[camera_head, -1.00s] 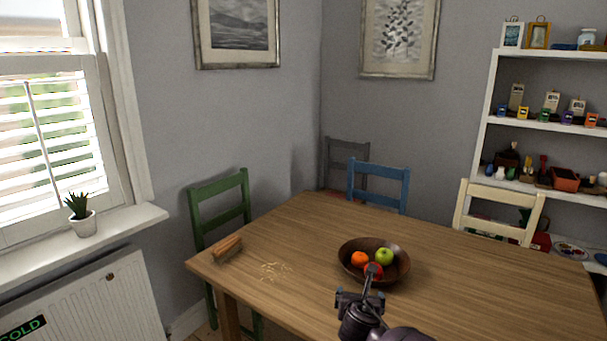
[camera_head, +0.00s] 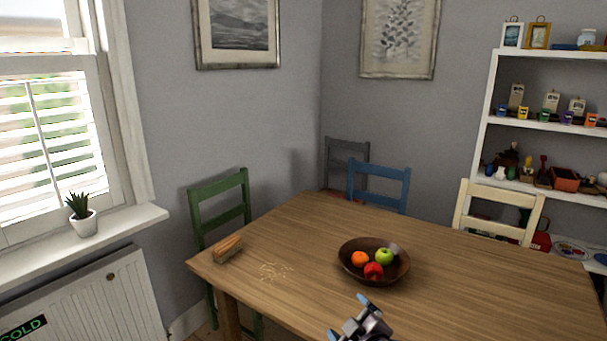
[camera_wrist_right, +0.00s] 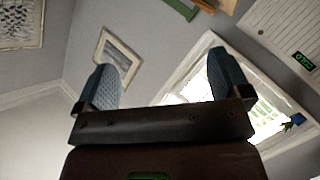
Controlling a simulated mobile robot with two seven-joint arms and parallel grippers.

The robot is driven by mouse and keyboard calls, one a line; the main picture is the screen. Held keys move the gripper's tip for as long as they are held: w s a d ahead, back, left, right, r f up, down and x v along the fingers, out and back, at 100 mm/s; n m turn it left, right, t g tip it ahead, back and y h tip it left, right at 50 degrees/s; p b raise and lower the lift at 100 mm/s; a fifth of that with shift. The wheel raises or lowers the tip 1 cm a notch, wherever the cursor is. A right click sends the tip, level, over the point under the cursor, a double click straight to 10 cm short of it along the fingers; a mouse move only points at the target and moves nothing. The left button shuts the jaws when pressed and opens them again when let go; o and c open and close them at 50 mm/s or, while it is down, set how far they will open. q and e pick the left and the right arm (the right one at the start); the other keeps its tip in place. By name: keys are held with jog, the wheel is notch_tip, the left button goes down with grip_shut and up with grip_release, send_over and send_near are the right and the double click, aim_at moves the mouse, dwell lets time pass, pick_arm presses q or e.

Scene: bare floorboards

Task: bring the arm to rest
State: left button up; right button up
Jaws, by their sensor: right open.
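My right gripper (camera_head: 350,315) is at the bottom of the head view, over the near part of the wooden table (camera_head: 470,285). It is in front of the fruit bowl and apart from it. In the right wrist view my right gripper (camera_wrist_right: 163,85) has its two blue-grey pads wide apart with nothing between them. That view looks tilted toward walls, a picture frame and the window. My left gripper does not show.
A dark bowl (camera_head: 350,271) holds an orange, a green apple and a red fruit. A wooden brush (camera_head: 228,248) and scattered crumbs (camera_head: 275,272) lie at the table's left. Green (camera_head: 220,189), blue (camera_head: 379,182) and cream (camera_head: 497,206) chairs stand around it. The table's right side is clear.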

jog(key=s+d+f+m+g+h, duration=0.1)
jog(key=s+d+f+m, duration=0.2)
jog(key=s, duration=0.7)
jog(key=s+d+f+m+g+h, duration=0.1)
jog(key=s+d+f+m, duration=0.3)
jog(key=s+d+f, duration=0.4)
jog(key=s+d+f+m+g+h, duration=0.1)
jog(key=s+d+f+m, duration=0.3)
jog(key=s, duration=0.9)
jog(key=shift+s+d+f+h, duration=0.4)
jog(key=shift+d+f+h, duration=0.45)
jog(key=shift+d, duration=0.3)
jog(key=shift+r, duration=0.1)
